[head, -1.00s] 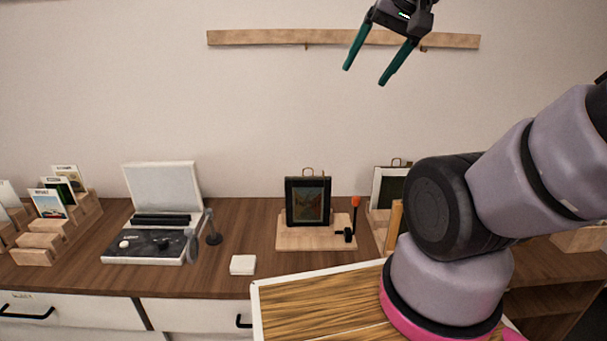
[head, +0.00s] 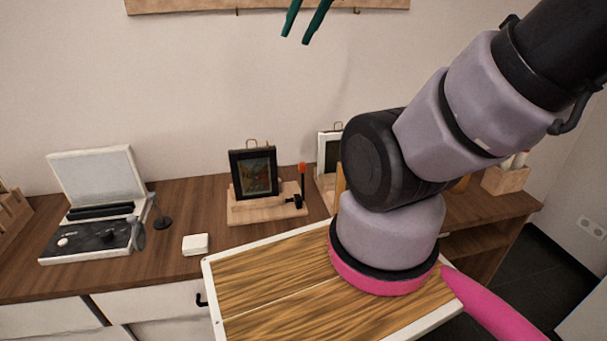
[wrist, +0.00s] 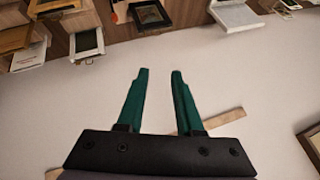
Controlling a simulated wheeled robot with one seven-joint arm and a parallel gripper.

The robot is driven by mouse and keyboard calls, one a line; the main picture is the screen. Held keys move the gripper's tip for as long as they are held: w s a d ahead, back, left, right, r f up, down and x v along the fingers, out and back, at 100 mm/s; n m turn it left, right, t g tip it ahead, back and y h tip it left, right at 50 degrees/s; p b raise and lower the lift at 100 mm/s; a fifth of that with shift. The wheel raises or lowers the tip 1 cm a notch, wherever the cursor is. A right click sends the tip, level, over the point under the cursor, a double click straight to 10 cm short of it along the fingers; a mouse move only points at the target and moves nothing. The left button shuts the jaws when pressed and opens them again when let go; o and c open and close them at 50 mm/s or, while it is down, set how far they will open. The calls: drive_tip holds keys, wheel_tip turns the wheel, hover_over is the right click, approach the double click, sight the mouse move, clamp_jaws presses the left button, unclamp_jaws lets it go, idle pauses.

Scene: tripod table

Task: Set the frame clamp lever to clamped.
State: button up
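The frame clamp lever (head: 302,178) has an orange-red knob and stands about upright on a black clamp at the right end of a light wooden base. A dark-framed picture (head: 254,173) stands upright on that base (head: 265,211).
A white-lidded case (head: 95,178) stands at the left and a small white block (head: 195,244) lies near the front edge. A second frame (head: 329,150) stands right of the clamp, partly behind my arm. A wooden rail (head: 270,5) is on the wall.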

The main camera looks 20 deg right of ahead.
drive_tip(key=shift+w+d, duration=0.1)
drive_tip(key=shift+w, duration=0.3)
clamp_jaws()
drive_tip(key=w+d+f+m+g, duration=0.1)
drive_tip(key=w+d+f+g, duration=0.25)
drive_tip(key=w, duration=0.45)
drive_tip(key=w+d+f+m+g, duration=0.1)
drive_tip(key=w+d+f+g, duration=0.1)
drive_tip(key=w+f, duration=0.4)
drive_tip(key=w+d+f+g, duration=0.2)
drive_tip(key=w+d+f, duration=0.2)
drive_tip(key=f, duration=0.5)
drive_tip(key=w+d+f+m+g, duration=0.1)
drive_tip(key=w+f, duration=0.4)
drive_tip(key=f, duration=0.5)
drive_tip(key=shift+w+d+g, duration=0.25)
drive_tip(key=shift+d+g, duration=0.5)
drive_tip(key=shift+d, duration=0.65)
drive_tip(key=shift+f, duration=0.1)
